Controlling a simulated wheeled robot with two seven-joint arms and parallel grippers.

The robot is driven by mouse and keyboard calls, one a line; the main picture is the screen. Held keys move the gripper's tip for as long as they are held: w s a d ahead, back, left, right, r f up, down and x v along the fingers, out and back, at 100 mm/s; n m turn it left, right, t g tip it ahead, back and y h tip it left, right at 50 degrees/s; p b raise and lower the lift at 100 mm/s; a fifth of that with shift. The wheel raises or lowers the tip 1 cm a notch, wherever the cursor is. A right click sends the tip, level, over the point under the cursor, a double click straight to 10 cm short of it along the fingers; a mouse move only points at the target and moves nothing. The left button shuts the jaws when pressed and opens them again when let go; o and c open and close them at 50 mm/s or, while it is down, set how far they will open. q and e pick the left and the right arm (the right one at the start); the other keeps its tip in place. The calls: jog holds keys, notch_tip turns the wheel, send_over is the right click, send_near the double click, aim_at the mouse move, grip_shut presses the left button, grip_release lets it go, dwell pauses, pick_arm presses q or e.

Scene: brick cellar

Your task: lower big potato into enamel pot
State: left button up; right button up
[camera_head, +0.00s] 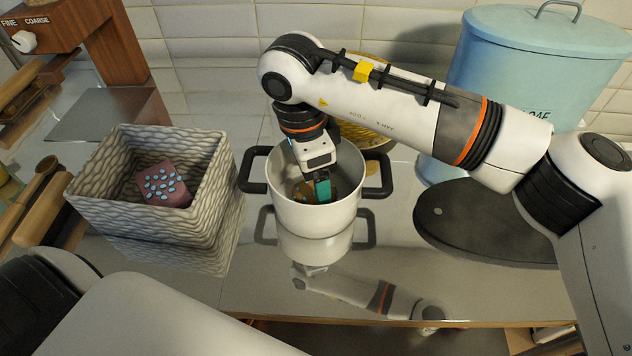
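The cream enamel pot (312,216) with two black handles stands on the shiny counter in the middle of the view. My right gripper (321,190) points down inside the pot, its teal finger below the rim. A brown potato-like surface (302,192) shows in the pot beside and behind the finger. It is mostly hidden by the gripper and the pot wall, so I cannot tell whether the fingers grip it or whether it touches the bottom. My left arm crosses the lower left corner; its gripper is out of view.
A grey woven basket (112,212) holding a dark pink, blue-spotted item (162,184) stands left of the pot. A yellow woven basket (378,136) is behind the pot. A dark round board (470,222) and a blue lidded bin (510,75) are at right. The counter before the pot is clear.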

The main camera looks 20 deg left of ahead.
jog(key=shift+r, duration=0.1)
notch_tip(320, 180, up, 12)
jog(key=s+a+p, duration=0.1)
jog(key=p, duration=0.5)
jog(key=shift+p, duration=0.4)
